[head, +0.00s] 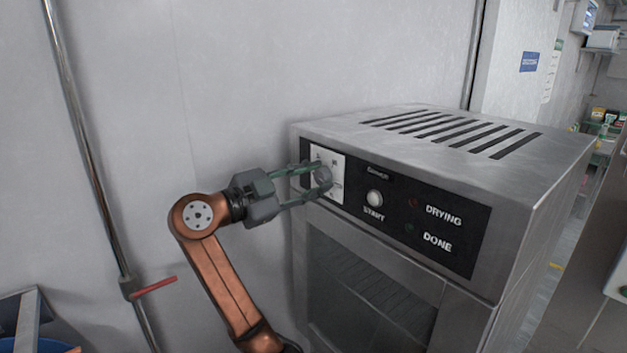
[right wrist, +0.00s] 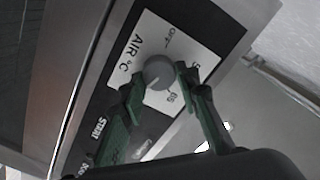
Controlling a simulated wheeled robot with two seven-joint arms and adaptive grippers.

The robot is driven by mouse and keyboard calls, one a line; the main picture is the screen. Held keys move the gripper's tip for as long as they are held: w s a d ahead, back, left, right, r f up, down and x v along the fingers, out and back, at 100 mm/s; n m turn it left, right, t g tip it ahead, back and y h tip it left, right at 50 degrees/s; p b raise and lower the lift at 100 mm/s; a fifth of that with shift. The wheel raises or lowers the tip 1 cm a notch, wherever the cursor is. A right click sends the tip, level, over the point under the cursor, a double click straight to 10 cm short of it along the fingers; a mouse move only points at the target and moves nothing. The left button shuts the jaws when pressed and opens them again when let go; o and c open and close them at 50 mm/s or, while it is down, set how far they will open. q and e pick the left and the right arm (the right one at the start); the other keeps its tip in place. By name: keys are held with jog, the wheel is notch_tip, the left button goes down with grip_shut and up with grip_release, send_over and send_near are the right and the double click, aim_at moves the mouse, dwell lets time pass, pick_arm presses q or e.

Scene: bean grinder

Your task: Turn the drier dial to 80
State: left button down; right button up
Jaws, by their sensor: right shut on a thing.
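The drier (head: 470,130) is a grey metal box with a black control panel. Its dial (right wrist: 158,70) is a round grey knob on a white plate (head: 337,162) at the panel's left end. In the right wrist view the plate reads "AIR °C", "OFF" and a few numbers; I cannot make out an 80, and a finger covers part of the plate. A faint light mark shows on the dial's face. My right gripper (head: 323,178) is shut on the dial, with one green finger on each side of it, as the right wrist view (right wrist: 158,79) shows. My left gripper is not in view.
A white START button (head: 375,198) and DRYING and DONE lamps sit right of the dial. A window (head: 370,285) is below. A vertical pipe with a red lever (head: 154,287) runs along the wall at left. A blue container (head: 35,335) shows at the bottom left.

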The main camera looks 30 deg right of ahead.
jog(key=shift+f, duration=0.1)
jog(key=o, duration=1.2)
jog(key=shift+c, duration=0.2)
jog(key=shift+a, duration=0.1)
jog(key=a, duration=1.1)
jog(key=shift+s+a, duration=0.4)
jog(key=shift+s, duration=0.05)
